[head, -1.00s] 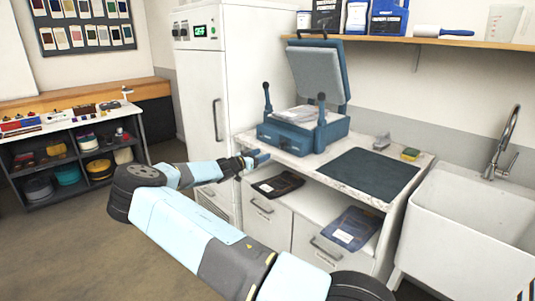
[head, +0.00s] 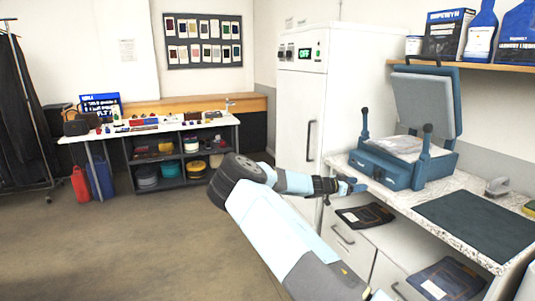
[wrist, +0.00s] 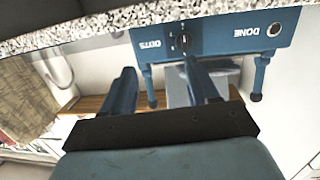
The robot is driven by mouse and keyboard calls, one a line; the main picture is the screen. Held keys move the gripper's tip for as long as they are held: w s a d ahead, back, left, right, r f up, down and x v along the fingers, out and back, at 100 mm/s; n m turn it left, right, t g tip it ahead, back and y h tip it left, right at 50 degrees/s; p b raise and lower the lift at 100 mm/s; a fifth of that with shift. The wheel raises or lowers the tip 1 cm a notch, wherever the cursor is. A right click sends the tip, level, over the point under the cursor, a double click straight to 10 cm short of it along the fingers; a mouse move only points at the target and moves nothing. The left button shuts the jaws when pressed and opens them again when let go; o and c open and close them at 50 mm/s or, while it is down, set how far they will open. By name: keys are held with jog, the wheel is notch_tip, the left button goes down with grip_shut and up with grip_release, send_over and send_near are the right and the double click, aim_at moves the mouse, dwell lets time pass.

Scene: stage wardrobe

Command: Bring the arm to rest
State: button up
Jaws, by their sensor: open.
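My arm (head: 285,235) reaches forward from the bottom of the head view, bent at a dark round joint. My gripper (head: 353,186) points right, beside the near left edge of the speckled counter (head: 440,205). In the wrist view my gripper (wrist: 165,88) has its two blue fingers apart with nothing held between them. The blue heat press (head: 405,160) stands open on the counter, a pale folded cloth on its lower plate. The wrist view shows the press front (wrist: 220,40) upside down.
A tall white cabinet (head: 325,110) with a lit display stands behind my gripper. Dark folded packets (head: 365,215) lie below the counter. A work table (head: 170,130) with shelves stands at the back left, near a clothes rack (head: 30,110).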

jog(key=s+d+r+g+y, duration=0.1)
jog(key=s+r+g+y, duration=0.2)
jog(key=s, duration=0.5)
jog(key=s+d+r+g+y, duration=0.1)
jog(key=s+r+y, duration=0.1)
jog(key=s+y, duration=0.45)
jog(key=s+a+r+n+t+y, duration=0.1)
jog(key=s+a+r+n, duration=0.4)
jog(key=s, duration=0.7)
jog(key=s+a+r+n+t+y, duration=0.2)
jog(key=s+a+r+n, duration=0.3)
jog(key=s, duration=0.8)
jog(key=s+a+r+n+t+y, duration=0.2)
jog(key=s+a+r+n+y, duration=0.1)
jog(key=s+a+r, duration=0.6)
jog(key=shift+s+r+n+y, duration=0.35)
jog(key=shift+s+r+n, duration=0.45)
jog(key=shift+s, duration=1)
jog(key=shift+f, duration=0.15)
